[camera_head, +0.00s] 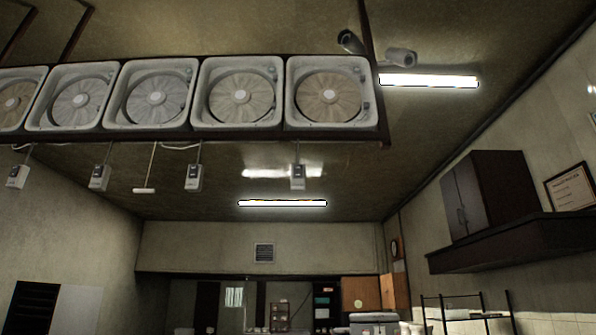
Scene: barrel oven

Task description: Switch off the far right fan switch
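A row of several square fans hangs under the ceiling, and the rightmost fan (328,96) ends the row. Small grey switch boxes hang below the fans on thin cords. The far right fan switch (298,177) hangs below the right end of the row, in front of a bright patch on the ceiling. Another switch box (194,178) hangs to its left, with more further left. Whether the far right switch is on or off is too small to tell. Neither of my grippers is in view.
Two lit ceiling lamps, one at right (428,81) and one lower (283,203), are near the fans. A dark cabinet (490,193) and a dark shelf (510,240) jut from the right wall. A metal rack (465,312) stands below. The air around the far right switch looks clear.

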